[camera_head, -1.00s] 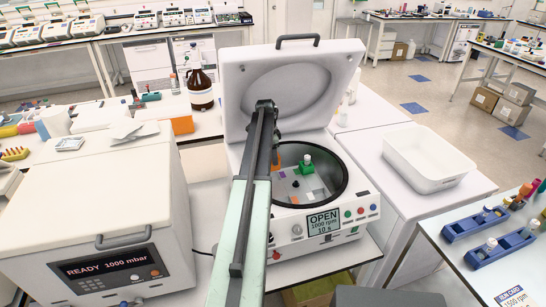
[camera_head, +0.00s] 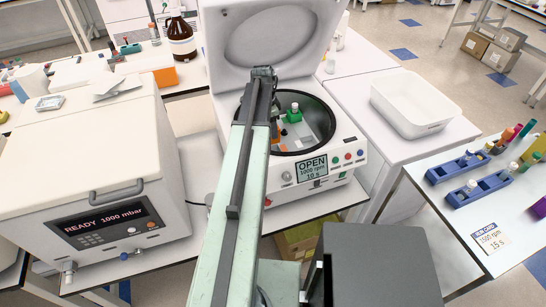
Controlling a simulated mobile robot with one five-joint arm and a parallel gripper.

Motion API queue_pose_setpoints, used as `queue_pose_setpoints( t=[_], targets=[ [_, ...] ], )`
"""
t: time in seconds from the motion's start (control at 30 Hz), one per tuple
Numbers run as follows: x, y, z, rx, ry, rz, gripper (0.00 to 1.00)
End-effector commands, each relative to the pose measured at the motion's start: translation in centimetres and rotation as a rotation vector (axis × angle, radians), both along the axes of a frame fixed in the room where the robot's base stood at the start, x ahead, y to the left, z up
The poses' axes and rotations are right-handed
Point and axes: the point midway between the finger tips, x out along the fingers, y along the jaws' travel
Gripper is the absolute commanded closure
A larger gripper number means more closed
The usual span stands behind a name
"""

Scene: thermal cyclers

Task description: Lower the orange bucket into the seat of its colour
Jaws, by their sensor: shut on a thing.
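The orange bucket (camera_head: 275,132) shows only as a small patch low beside my arm, inside the open centrifuge (camera_head: 330,174). My gripper (camera_head: 275,119) is shut on it, and the arm hides most of both. A green bucket (camera_head: 294,114) with a white-capped tube stands in the rotor, just right of my gripper. The rotor (camera_head: 303,131) has coloured marks on its pale top. The orange seat cannot be made out clearly, nor whether the bucket touches it.
The centrifuge's raised lid (camera_head: 268,40) stands behind my arm. A white box-shaped device (camera_head: 85,165) reading READY 1000 mbar is at left. A white tray (camera_head: 415,103) and blue tube racks (camera_head: 480,187) are at right.

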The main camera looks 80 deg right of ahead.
Motion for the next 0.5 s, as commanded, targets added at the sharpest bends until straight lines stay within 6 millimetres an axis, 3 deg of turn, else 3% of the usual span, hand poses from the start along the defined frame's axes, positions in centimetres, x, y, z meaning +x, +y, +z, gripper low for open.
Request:
queue_pose_setpoints(
  t=[0.27, 0.5],
  targets=[
    [-0.8, 0.0, -0.5, -0.001, 0.000, -0.013, 1.00],
    [-0.9, 0.0, -5.2, -0.001, 0.000, -0.013, 1.00]
  ],
)
